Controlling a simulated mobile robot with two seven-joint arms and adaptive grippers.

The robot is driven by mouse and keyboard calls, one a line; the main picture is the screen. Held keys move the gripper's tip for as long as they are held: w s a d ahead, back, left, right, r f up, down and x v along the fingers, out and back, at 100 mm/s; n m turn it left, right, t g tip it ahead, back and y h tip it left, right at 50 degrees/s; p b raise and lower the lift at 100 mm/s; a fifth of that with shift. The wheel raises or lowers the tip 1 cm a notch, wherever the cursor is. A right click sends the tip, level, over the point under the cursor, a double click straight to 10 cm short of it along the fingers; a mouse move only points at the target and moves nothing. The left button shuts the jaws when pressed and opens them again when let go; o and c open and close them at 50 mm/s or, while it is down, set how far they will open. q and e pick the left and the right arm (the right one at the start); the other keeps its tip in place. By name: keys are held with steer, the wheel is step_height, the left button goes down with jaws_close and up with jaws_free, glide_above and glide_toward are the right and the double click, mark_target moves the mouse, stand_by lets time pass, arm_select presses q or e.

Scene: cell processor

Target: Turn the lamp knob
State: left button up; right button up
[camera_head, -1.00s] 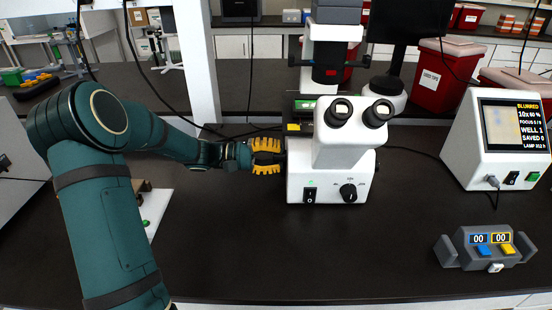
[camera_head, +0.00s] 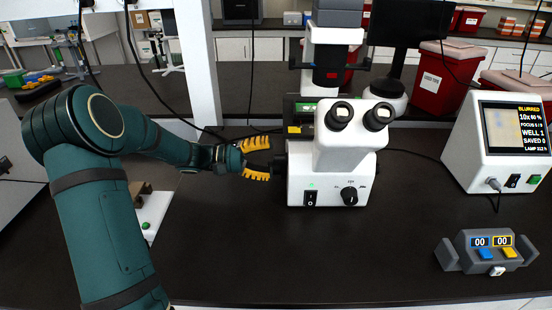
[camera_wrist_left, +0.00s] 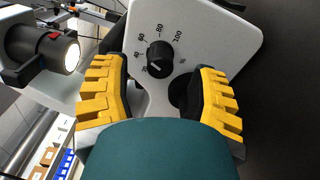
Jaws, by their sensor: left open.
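A black knob (camera_wrist_left: 160,58) with a percent scale from 20 to 100 sits on a white panel in the left wrist view. A larger dark round part (camera_wrist_left: 183,93) is below it, between the fingers. My left gripper (camera_head: 266,160) is open, its yellow-padded fingers apart, just left of the white microscope (camera_head: 330,155). In the wrist view the open gripper (camera_wrist_left: 160,85) has a finger on each side of the knob area; it holds nothing. Another black knob (camera_head: 349,195) is on the microscope's front, beside a power switch (camera_head: 311,198). My right gripper is not in view.
A monitor box (camera_head: 502,140) at right reads "BLURRED" and "10x 60 %". A grey counter box (camera_head: 487,250) stands at the front right. A white board (camera_head: 152,212) lies left, below my arm. The counter in front of the microscope is clear.

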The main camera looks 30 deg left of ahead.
arm_select(q)
steer(key=v, duration=0.9)
steer(key=shift+a, duration=0.25)
steer(key=shift+s, duration=0.1)
